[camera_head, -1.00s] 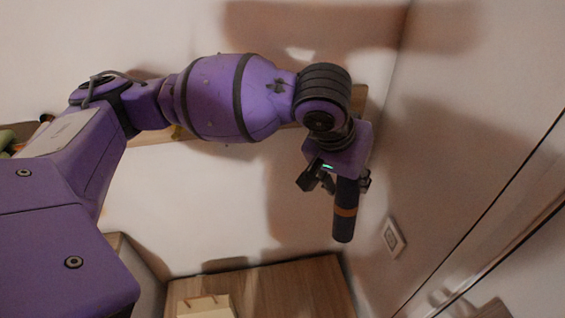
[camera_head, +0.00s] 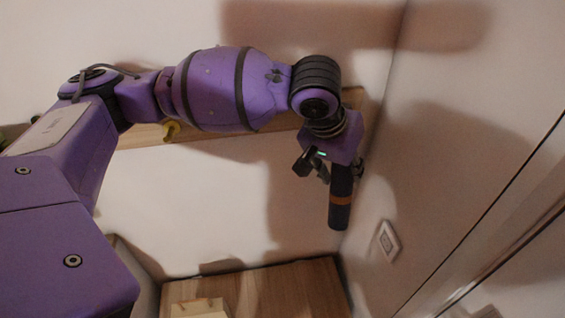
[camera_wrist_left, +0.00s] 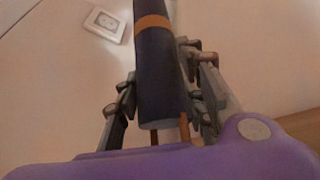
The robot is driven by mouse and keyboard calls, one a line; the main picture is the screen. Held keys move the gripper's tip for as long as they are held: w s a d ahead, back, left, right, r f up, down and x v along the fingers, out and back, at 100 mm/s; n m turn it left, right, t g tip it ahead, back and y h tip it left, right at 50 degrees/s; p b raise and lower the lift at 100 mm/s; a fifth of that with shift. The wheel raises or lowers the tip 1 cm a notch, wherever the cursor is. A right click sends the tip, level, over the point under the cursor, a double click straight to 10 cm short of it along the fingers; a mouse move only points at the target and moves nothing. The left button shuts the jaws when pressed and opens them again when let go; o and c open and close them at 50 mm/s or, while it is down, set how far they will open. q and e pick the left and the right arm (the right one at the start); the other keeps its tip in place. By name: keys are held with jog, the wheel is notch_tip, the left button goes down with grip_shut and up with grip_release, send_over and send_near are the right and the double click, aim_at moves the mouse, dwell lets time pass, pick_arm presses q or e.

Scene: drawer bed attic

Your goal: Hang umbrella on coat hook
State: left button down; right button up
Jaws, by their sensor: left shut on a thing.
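A dark, closed umbrella (camera_head: 340,212) with an orange band hangs roughly upright below my left gripper (camera_head: 334,170), near the wall corner. My left gripper is shut on it, as the left wrist view also shows, with the fingers (camera_wrist_left: 160,88) on both sides of the dark umbrella (camera_wrist_left: 158,65). A wooden rail (camera_head: 140,137) runs along the back wall behind my left arm. My arm hides much of the rail. My right gripper is not in view.
A white wall socket (camera_head: 389,241) is on the right wall, near the umbrella. A wooden surface (camera_head: 275,285) lies below, with a pale box-like object (camera_head: 198,308) on it. The back wall below the rail is bare.

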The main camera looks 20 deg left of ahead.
pick_arm(q)
jog(key=w+a+f, duration=0.1)
jog(key=w+a, duration=0.2)
jog(key=w, duration=0.2)
jog(key=shift+a, duration=0.25)
dwell(0.5)
jog(key=shift+a+f, duration=0.1)
jog(key=shift+f, duration=0.2)
jog(key=c, duration=1.1)
grip_release()
jog(key=shift+s, duration=0.1)
jog(key=shift+o, duration=0.3)
jog(key=shift+f, duration=0.2)
jog(key=v, duration=0.9)
jog(key=shift+d, duration=0.25)
